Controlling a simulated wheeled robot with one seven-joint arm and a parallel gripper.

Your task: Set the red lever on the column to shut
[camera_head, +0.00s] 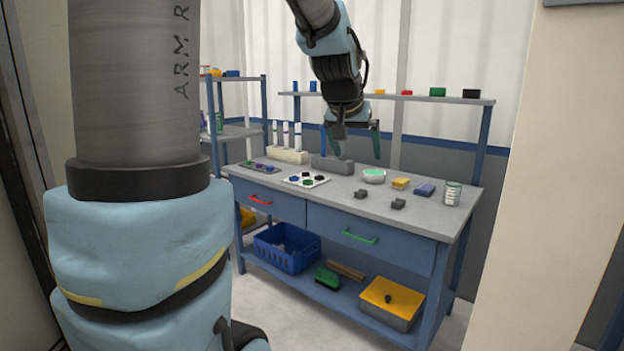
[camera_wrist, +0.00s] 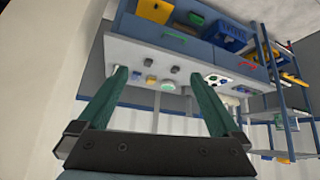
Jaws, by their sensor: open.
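I cannot make out a red lever on a column in either view. My gripper (camera_head: 357,146) hangs in the air in front of the workbench in the head view, pointing down, with its two dark green fingers apart and nothing between them. In the wrist view my gripper (camera_wrist: 162,75) is also open and empty, and the bench appears upside down beyond its fingers. A red handle (camera_head: 260,200) is on the left drawer front, but it is a drawer pull.
The workbench (camera_head: 440,222) holds white upright pipes (camera_head: 286,134), a green-filled bowl (camera_head: 374,176), a can (camera_head: 452,193) and several small blocks. A blue crate (camera_head: 287,248) and a yellow-lidded box (camera_head: 391,302) sit on its lower shelf. A pale wall edge (camera_head: 535,180) stands at right.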

